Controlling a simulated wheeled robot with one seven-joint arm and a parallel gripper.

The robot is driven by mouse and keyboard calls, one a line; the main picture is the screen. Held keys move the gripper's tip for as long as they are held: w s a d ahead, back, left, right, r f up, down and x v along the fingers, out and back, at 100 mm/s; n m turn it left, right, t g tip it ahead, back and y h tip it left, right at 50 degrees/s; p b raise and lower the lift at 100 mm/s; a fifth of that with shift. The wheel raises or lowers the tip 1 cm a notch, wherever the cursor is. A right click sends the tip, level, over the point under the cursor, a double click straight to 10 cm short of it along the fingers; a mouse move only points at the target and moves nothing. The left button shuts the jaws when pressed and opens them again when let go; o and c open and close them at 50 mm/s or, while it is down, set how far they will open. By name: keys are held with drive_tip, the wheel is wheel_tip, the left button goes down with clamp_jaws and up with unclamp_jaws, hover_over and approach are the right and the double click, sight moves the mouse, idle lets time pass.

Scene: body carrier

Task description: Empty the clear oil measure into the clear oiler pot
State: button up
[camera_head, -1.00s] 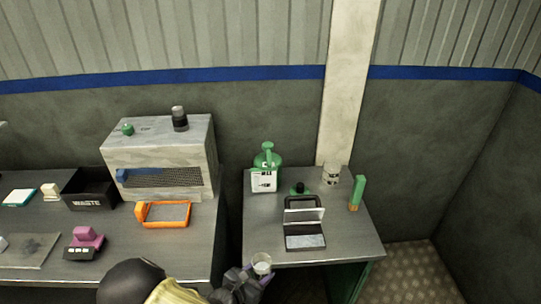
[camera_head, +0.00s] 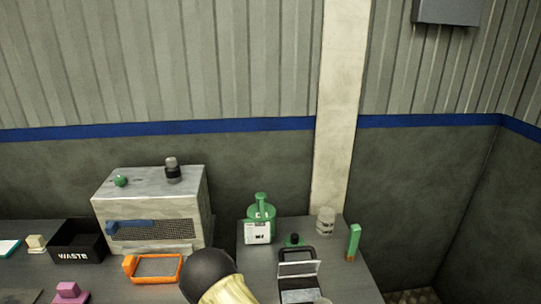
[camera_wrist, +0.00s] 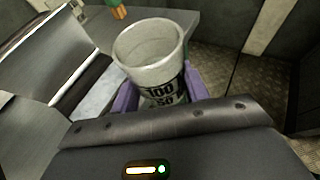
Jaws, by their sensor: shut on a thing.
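The clear measure (camera_wrist: 150,60) is in the wrist view, a see-through cup with black marks including 100 and 50. My gripper (camera_wrist: 158,95) is shut on it, with a purple finger on each side. The cup's mouth is open and faces up; I cannot tell how much oil is inside. In the head view the measure's rim (camera_head: 323,300) just shows at the bottom edge, and my gripper is out of frame. A clear pot with dark marks (camera_head: 326,221), apparently the oiler pot, stands at the back of the right table, apart from the measure.
A black open-lidded device (camera_head: 299,268) lies on the right table. A green can (camera_head: 260,222), a small green item with a black top (camera_head: 292,240) and an upright green tube (camera_head: 353,242) stand near the pot. A grey box machine (camera_head: 153,212) is on the left bench.

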drive_tip(key=w+r+n+t+y, duration=0.4)
drive_tip(key=w+r+n+y, duration=0.2)
drive_tip(key=w+r+n, duration=0.1)
wheel_tip(320, 180, up, 2)
drive_tip(key=shift+w+r+t+y, duration=0.3)
drive_tip(key=shift+w+t, duration=0.1)
drive_tip(key=shift+w, duration=0.2)
drive_tip(key=shift+a+f, duration=0.1)
drive_tip(key=shift+a, duration=0.05)
